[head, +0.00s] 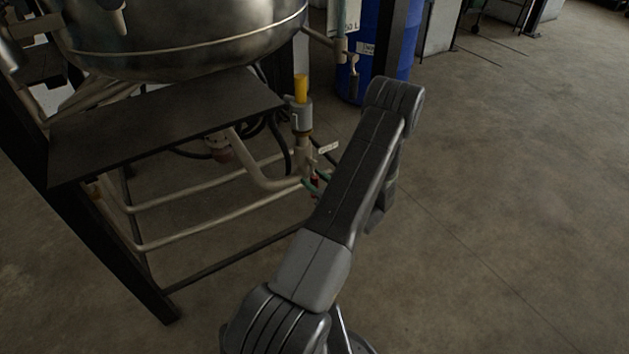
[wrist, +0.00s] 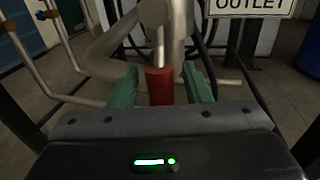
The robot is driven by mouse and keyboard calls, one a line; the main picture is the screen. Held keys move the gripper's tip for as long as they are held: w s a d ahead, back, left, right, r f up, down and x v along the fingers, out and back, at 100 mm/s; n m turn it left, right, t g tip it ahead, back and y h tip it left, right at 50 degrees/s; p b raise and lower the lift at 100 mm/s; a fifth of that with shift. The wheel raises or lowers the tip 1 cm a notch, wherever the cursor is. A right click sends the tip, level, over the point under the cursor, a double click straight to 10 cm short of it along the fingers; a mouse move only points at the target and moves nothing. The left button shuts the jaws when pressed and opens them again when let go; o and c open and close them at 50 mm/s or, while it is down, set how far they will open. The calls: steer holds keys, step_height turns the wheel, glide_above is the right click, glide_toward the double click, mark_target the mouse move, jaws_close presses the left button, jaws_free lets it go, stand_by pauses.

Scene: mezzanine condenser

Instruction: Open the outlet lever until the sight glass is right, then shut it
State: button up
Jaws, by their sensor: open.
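The outlet lever shows in the wrist view as a red grip (wrist: 160,86) on a pale metal rod. My gripper (wrist: 160,92) is open, with one green finger on each side of the red grip and a gap visible on both sides. In the head view the red grip (head: 315,182) is small and partly hidden by my arm, with green fingertips beside it. The OUTLET sign (wrist: 251,6) is at the top right of the wrist view. I cannot make out the sight glass or its level for certain.
A metal vessel (head: 180,40) stands above a dark shelf (head: 165,125) on a pipe frame. A yellow-topped grey fitting (head: 302,112) rises above the lever. A blue drum (head: 366,45) stands behind. The floor (head: 500,200) to the right is clear.

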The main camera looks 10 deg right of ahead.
jaws_close()
